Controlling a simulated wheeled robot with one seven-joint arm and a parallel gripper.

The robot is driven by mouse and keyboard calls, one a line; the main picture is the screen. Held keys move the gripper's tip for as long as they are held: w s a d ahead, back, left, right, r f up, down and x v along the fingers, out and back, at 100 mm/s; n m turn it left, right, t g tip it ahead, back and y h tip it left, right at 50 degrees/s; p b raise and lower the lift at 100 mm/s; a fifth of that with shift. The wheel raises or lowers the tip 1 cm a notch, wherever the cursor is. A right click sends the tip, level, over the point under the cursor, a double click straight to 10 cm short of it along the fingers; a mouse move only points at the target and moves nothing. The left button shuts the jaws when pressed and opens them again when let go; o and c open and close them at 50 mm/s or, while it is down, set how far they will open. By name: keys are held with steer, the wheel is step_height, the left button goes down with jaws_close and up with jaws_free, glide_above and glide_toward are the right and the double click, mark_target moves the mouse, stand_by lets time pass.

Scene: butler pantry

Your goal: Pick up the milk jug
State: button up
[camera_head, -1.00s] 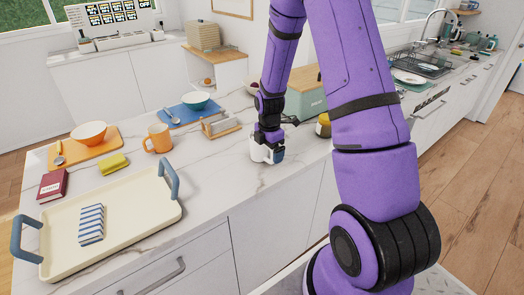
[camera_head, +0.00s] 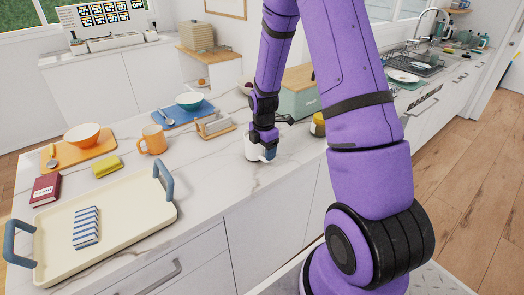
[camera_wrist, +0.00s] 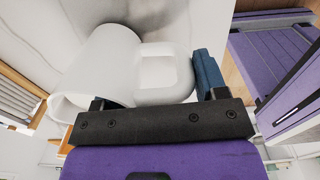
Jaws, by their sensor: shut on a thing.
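The white milk jug (camera_head: 251,150) is at the counter's front edge side, under my gripper (camera_head: 263,146). My gripper (camera_wrist: 155,95) is shut on the jug; one dark blue finger shows on the right, and the other is mostly hidden. The jug looks roughly upright. I cannot tell whether its base touches the counter.
A cream tray (camera_head: 130,232) with blue handles holds a striped item. An orange mug (camera_head: 152,140), a yellow sponge (camera_head: 106,166), bowls on boards and a wooden holder (camera_head: 215,127) stand left of the jug. Bare marble lies between tray and jug.

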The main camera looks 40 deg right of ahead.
steer(key=r, duration=0.3)
steer(key=shift+s+a, duration=0.35)
steer(key=s+a, duration=0.3)
steer(key=s+a+r, duration=0.1)
steer(key=s+a, duration=0.6)
steer(key=a, duration=0.1)
steer(key=shift+s+r, duration=0.2)
